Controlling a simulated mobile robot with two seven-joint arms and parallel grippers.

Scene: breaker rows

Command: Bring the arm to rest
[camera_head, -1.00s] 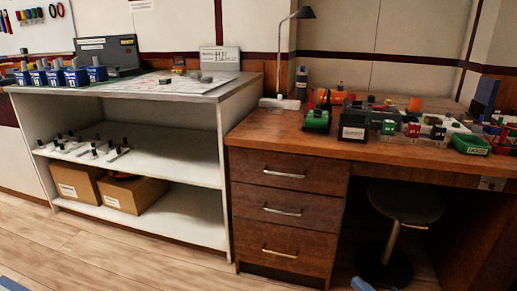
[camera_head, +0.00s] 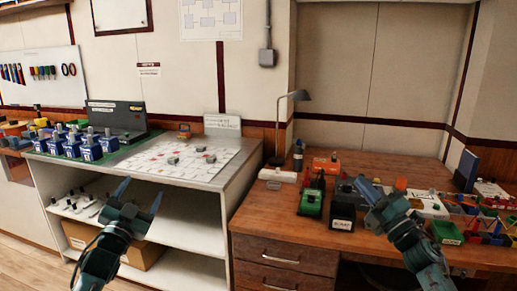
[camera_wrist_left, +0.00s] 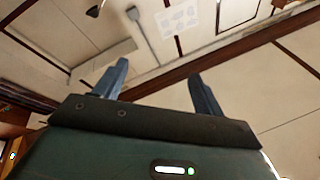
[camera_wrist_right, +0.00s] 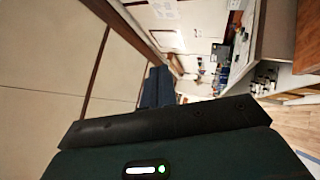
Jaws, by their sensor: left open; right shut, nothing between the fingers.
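My left gripper (camera_head: 139,192) is raised in front of the white shelf unit at the left, its two blue fingers spread apart with nothing between them. Its fingers also show apart in the left wrist view (camera_wrist_left: 158,85), against the wall. My right gripper (camera_head: 362,182) is raised in front of the wooden desk, its fingers closed together and empty. In the right wrist view its fingers (camera_wrist_right: 157,87) stand side by side with nothing held. Both forearms come up from the bottom of the head view.
The wooden desk (camera_head: 265,220) holds a lamp (camera_head: 280,125), a green device (camera_head: 311,202), a black box (camera_head: 342,212) and several small bins at the right.

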